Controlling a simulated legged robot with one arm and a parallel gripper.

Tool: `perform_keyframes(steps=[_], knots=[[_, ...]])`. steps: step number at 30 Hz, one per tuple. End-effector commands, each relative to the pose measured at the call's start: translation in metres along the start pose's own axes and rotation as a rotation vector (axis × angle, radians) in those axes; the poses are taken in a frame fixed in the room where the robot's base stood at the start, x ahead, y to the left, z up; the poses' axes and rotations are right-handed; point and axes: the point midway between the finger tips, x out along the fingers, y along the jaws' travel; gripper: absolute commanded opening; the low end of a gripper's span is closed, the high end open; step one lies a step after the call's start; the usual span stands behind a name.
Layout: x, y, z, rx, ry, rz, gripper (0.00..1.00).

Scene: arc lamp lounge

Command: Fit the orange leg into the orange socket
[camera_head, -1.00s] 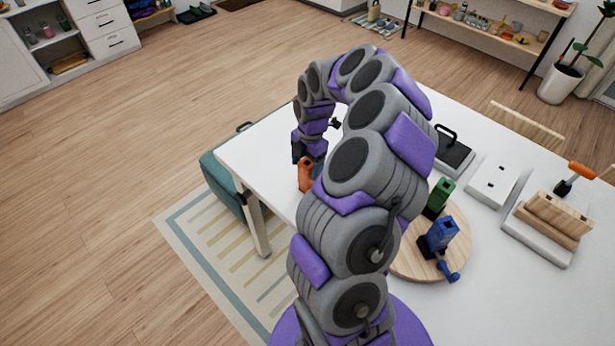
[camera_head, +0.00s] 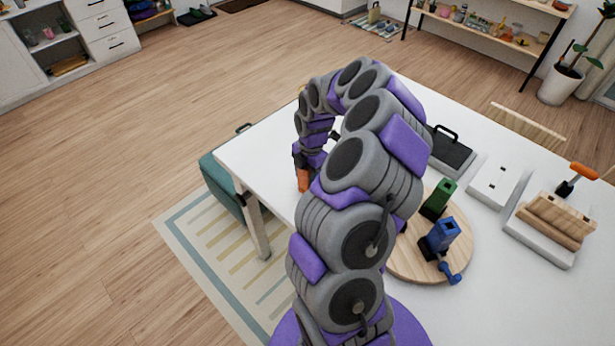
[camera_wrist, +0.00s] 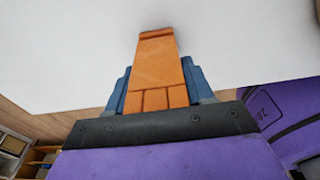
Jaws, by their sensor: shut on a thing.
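My gripper (camera_wrist: 157,92) is shut on the orange leg (camera_wrist: 158,62), with a blue-grey finger on each side of it in the wrist view. In the head view the leg (camera_head: 303,181) shows as a small orange piece beneath my wrist, over the left part of the white table (camera_head: 262,150). My arm covers part of it. A round wooden board (camera_head: 410,265) carries a green block (camera_head: 438,200) and a blue block (camera_head: 442,235). I cannot see an orange socket; my arm hides part of the board.
A black-topped case (camera_head: 452,152), a white box (camera_head: 493,185) and a wooden rack (camera_head: 553,220) with an orange-handled tool (camera_head: 580,172) stand on the table's right side. A teal case (camera_head: 222,185) stands beside the table's left edge. The table's left corner is bare.

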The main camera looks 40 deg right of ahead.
Motion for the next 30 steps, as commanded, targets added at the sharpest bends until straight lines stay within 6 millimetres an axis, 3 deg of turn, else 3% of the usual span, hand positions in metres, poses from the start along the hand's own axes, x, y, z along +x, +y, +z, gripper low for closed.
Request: perform_keyframes(steps=[6,17,27,30], knots=[[0.0,0.0,0.0,0.0,0.0,0.0,0.12],[-0.004,0.0,0.0,0.0,-0.001,0.001,0.12],[-0.039,-0.001,-0.004,0.001,-0.002,0.003,0.12],[-0.037,-0.012,-0.009,0.001,0.001,0.0,0.12]])
